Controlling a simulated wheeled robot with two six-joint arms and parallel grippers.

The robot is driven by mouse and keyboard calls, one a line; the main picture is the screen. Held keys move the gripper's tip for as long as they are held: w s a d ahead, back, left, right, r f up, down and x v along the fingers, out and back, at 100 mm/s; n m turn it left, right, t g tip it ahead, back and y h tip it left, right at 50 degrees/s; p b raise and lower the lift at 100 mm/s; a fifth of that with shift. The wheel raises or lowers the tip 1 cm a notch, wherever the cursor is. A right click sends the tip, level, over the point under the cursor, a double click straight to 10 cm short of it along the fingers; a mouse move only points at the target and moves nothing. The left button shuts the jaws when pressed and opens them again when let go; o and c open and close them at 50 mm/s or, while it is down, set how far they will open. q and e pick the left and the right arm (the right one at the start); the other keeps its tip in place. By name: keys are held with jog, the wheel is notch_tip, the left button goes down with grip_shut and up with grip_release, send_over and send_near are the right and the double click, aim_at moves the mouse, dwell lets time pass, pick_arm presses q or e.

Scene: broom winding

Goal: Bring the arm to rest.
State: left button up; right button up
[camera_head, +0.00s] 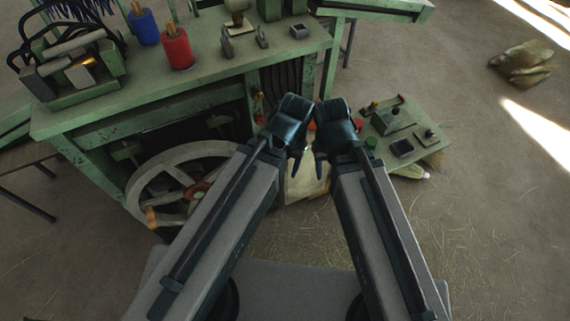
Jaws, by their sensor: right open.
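My two arms reach forward from the bottom of the head view, and their wrists almost meet near the middle. My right gripper (320,163) points down and away from me; it is open and no object shows in it. My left gripper (296,163) is just to its left, close to it. Its fingers are small and dark, and I cannot tell how far apart they are. Nothing visible hangs from either gripper. Both are in front of the green winding machine (190,96), with the wrists hiding part of it.
A large spoked handwheel (160,168) is at the machine's front left. Red (177,50) and blue (145,27) spools stand on its top.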

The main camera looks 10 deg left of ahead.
notch_tip(320, 180, down, 13)
jog(key=b, duration=1.3)
